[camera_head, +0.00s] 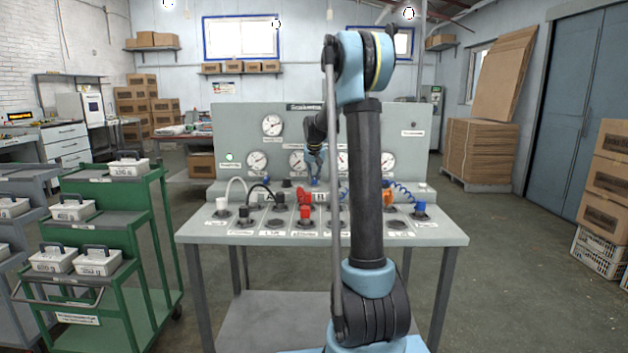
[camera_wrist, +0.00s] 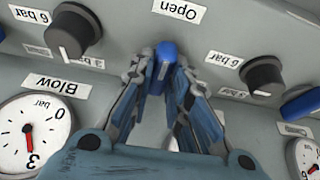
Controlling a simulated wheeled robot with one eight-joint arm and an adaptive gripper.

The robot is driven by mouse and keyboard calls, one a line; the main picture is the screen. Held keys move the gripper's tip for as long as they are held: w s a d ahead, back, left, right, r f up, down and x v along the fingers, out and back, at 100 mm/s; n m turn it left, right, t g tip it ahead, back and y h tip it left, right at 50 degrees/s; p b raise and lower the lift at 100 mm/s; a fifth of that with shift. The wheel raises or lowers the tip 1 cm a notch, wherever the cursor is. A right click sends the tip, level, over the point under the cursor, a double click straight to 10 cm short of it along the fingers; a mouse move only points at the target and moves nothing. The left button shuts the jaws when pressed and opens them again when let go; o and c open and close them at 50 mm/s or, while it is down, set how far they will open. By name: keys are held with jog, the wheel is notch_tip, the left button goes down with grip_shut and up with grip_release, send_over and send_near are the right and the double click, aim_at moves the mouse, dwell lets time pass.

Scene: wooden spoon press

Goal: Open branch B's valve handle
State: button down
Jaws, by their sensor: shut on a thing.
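My gripper (camera_head: 315,178) reaches down to the bench panel in the head view. In the wrist view my gripper (camera_wrist: 163,78) is shut on a blue valve handle (camera_wrist: 164,50), with a finger on each side. The handle's white line runs roughly up and down in the picture, and an "Open" label (camera_wrist: 180,10) sits just above it. The wrist view is upside down. No branch letter is readable, so I cannot tell the branch from the label. In the head view my arm hides part of the panel around the handle.
Dark knobs stand left (camera_wrist: 73,35) and right (camera_wrist: 262,76) of the held handle, near my fingers. Another blue handle (camera_wrist: 301,103) is at the right edge. Gauges (camera_wrist: 28,133) line the panel. A green cart (camera_head: 150,230) stands left of the bench (camera_head: 440,236).

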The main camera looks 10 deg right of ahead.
jog(key=c, duration=1.5)
grip_release()
jog(key=shift+w+f, duration=0.1)
jog(key=shift+f, duration=0.05)
jog(key=v, duration=1.2)
